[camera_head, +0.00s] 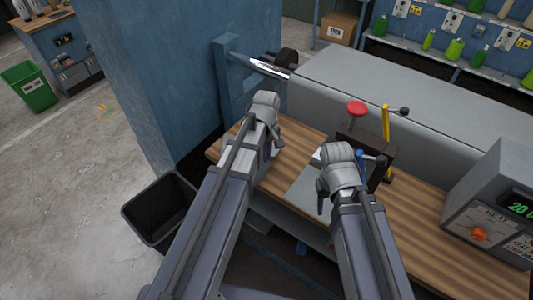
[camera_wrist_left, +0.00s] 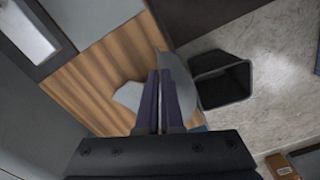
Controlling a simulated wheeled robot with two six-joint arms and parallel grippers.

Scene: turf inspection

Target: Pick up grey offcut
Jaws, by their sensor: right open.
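My left gripper (camera_head: 274,148) is over the left end of the wooden bench. In the left wrist view its two fingers (camera_wrist_left: 160,100) are close together. A thin grey offcut (camera_wrist_left: 178,75) shows at the fingertips, reaching past the bench edge, and the fingers appear shut on it. The head view mostly hides this offcut behind my left wrist. My right gripper (camera_head: 321,197) is open, pointing down over the bench, partly hidden by its wrist. A flat grey sheet (camera_head: 303,190) lies on the bench beside it. A pale piece (camera_wrist_left: 128,95) lies on the wood in the left wrist view.
A black bin (camera_head: 160,208) stands on the floor left of the bench (camera_head: 415,232); it also shows in the left wrist view (camera_wrist_left: 222,80). A dark fixture with a red knob (camera_head: 356,108) stands behind my right gripper. A heater box (camera_head: 495,205) is at the right.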

